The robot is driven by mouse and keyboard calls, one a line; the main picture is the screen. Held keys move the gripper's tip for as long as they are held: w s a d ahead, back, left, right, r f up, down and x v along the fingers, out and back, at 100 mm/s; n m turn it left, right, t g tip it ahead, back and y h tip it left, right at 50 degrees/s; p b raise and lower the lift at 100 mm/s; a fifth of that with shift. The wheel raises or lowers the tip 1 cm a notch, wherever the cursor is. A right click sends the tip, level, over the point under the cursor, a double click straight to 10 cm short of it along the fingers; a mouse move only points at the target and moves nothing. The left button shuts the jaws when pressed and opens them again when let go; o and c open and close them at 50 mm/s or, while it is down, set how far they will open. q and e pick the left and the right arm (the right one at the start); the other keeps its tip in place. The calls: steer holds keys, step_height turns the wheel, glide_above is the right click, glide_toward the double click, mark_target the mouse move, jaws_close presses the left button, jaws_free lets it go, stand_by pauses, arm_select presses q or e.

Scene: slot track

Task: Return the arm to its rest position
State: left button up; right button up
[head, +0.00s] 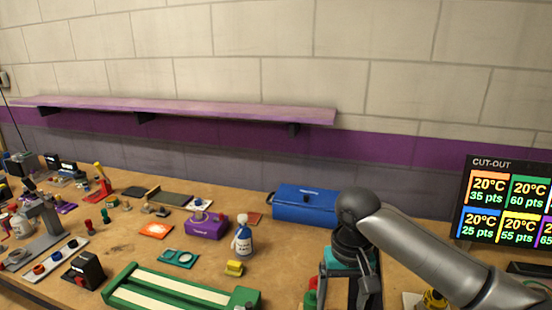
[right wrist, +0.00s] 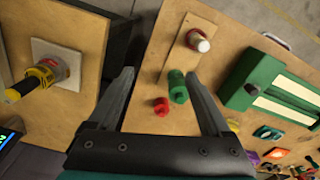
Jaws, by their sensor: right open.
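My right arm (head: 440,250) reaches in from the lower right in the head view, its wrist bent downward over the bench's front right part. In the right wrist view my right gripper (right wrist: 158,76) has its two fingers spread wide with nothing held between them. A green knobbed piece (right wrist: 178,86) and a small red piece (right wrist: 161,106) show in the gap between the fingers, apart from them, on the wooden surface. My left gripper is not in view.
A green track with cream strips (head: 178,288) lies front centre. A score screen (head: 505,200) stands at right. A yellow-and-black tool (right wrist: 35,82) lies beyond a gap.

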steer(key=s+a+f+n+t+y, duration=0.2)
steer(key=s+a+f+n+y, duration=0.1)
steer(key=s+a+f, duration=0.6)
steer(key=s+d+f+m+t+h, duration=0.1)
steer(key=s+d+t+h, duration=0.15)
steer(key=s+d, duration=1.1)
step_height(320, 180, down, 24)
steer(key=s+a+g, duration=0.1)
steer(key=s+g, duration=0.1)
steer(key=s, duration=0.1)
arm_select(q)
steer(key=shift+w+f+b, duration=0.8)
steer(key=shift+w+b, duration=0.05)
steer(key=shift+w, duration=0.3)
arm_select(e)
steer(key=s+d+f+g, duration=0.1)
steer(key=s+d+f, duration=0.1)
steer(key=s+f, duration=1.2)
steer(key=shift+s+d, duration=0.35)
